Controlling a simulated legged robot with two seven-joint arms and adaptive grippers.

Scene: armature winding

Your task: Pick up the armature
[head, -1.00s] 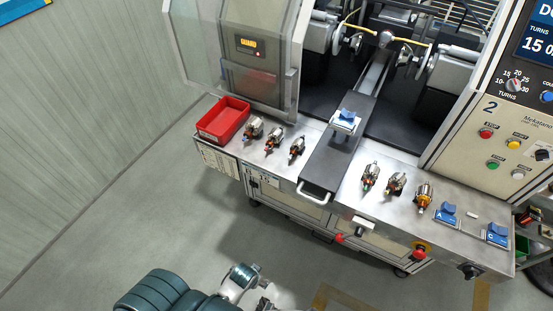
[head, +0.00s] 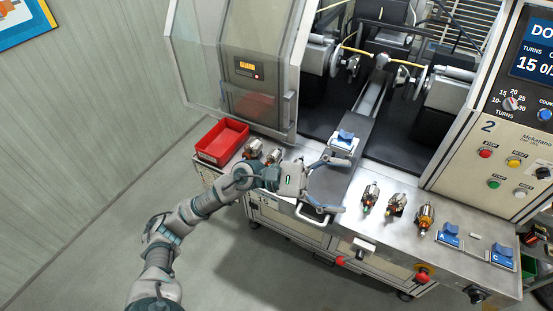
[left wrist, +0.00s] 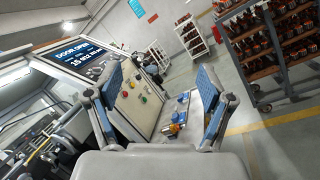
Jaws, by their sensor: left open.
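Several armatures with shiny bodies and copper windings lie on the steel bench. Two at the left, one of them this armature (head: 252,148), show beside my left arm; a third there is mostly hidden by my gripper. On the right are a green-tipped armature (head: 370,194), a middle armature (head: 396,204) and an orange armature (head: 425,216). My left gripper (head: 341,185) is open and empty, its fingers spread over the dark slide, pointing right toward the right group. In the left wrist view, an orange armature (left wrist: 179,116) shows between the fingers. My right gripper is out of view.
A red bin (head: 222,139) stands at the bench's left end. The dark slide (head: 325,187) carries a blue-topped holder (head: 343,138) and has a front handle. Blue blocks (head: 449,235) sit at the right. A control panel (head: 500,140) rises behind them.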

